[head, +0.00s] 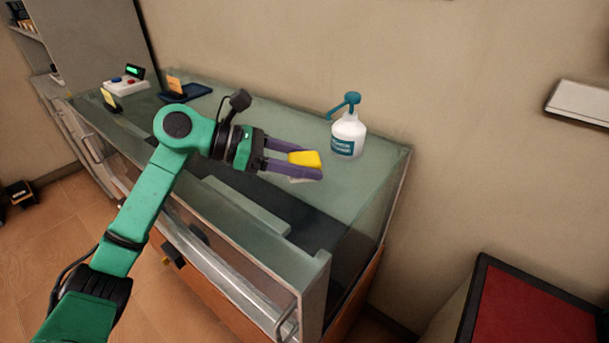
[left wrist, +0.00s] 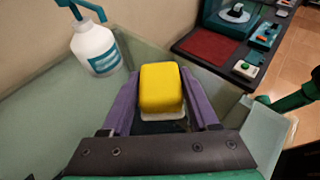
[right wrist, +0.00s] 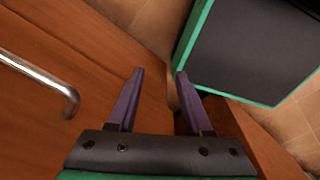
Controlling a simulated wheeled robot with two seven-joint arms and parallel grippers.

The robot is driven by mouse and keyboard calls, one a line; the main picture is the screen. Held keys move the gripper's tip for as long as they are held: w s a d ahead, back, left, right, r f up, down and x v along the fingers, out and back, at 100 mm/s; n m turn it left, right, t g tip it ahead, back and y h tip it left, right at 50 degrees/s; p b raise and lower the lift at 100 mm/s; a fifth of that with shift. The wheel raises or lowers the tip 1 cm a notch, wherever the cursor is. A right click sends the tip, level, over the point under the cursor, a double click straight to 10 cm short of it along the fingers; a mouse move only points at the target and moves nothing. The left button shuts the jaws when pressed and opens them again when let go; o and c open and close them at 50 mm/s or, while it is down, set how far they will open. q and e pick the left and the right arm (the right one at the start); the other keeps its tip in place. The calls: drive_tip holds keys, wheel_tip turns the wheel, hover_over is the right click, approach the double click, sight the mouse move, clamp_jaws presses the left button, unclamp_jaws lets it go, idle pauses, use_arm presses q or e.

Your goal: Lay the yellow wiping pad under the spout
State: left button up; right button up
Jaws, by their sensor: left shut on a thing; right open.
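The yellow wiping pad (head: 306,158) with a pale underside is held between the purple fingers of my left gripper (head: 292,164), above the glass counter top. The pad (left wrist: 161,88) also shows in the left wrist view, flat between the two fingers. The white pump bottle (head: 347,136) with a teal pump and spout (head: 345,103) stands upright on the counter, right of and behind the pad. Its spout points left, with bare counter below it. The bottle (left wrist: 94,46) is left of the pad in the left wrist view. My right gripper (right wrist: 156,85) is open and empty, near a wooden surface.
The glass counter (head: 365,180) has an open recess at its front. A white button box (head: 127,87) and a dark blue tray (head: 186,93) stand at its far left end. A red-topped stand (head: 535,305) is at the lower right.

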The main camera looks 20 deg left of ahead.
use_arm(q)
wheel_tip(320, 180, down, 3)
drive_tip(key=shift+a+f, duration=0.1)
drive_tip(key=shift+f, duration=0.35)
drive_tip(key=o, duration=1.3)
drive_tip(key=shift+o, duration=0.2)
